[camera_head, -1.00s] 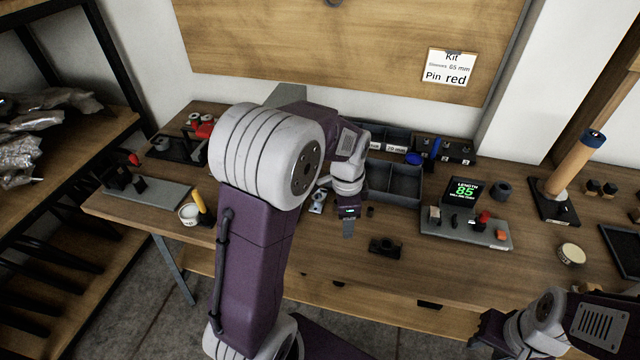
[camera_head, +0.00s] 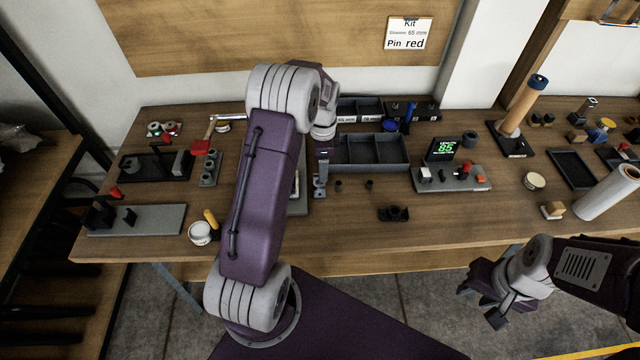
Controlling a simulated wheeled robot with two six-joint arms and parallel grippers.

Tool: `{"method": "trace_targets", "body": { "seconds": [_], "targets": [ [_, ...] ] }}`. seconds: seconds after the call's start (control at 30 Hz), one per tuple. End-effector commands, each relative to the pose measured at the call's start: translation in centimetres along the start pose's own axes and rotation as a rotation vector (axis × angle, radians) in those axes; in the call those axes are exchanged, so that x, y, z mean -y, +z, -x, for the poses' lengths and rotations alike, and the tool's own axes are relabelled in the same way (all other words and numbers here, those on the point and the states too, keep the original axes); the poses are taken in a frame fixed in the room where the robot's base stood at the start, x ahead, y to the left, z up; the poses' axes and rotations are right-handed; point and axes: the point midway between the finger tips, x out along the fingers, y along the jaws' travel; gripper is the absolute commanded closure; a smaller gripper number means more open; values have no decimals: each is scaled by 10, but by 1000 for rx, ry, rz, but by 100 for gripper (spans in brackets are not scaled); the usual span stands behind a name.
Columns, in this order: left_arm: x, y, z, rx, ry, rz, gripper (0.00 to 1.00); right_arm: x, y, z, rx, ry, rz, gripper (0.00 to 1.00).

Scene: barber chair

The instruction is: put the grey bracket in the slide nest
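A small grey bracket-like piece (camera_head: 319,188) is on the bench in the head view, left of the divided bin. My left gripper (camera_head: 321,178) points down right at it; its fingers overlap the piece, so I cannot tell whether they are open or shut on it. My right gripper (camera_head: 482,304) is at the lower right, in front of the bench, with its fingers apart and empty. I cannot tell for sure which fixture is the slide nest; a grey plate (camera_head: 298,207) beside the bracket is partly hidden by my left arm.
A grey divided bin (camera_head: 370,165) stands right of the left gripper. A black part (camera_head: 393,213) lies in front. A fixture with a display (camera_head: 443,149) is further right.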

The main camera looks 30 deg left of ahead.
Motion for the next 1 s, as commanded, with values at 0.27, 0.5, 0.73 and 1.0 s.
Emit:
{"method": "trace_targets", "body": {
  "seconds": [0.27,0.5,0.73,1.0],
  "targets": [
    [0,0,-26,0,1,0,38,0,0,1,0,0,0,64],
    [-1,2,-63,1,4,0,38,0,-1,6,0,0,0,64],
    [0,2,-77,0,0,0,38,0,-1,7,0,0,0,64],
    [0,2,-77,0,0,0,83,0,-1,6,0,0,0,64]
  ]
}}
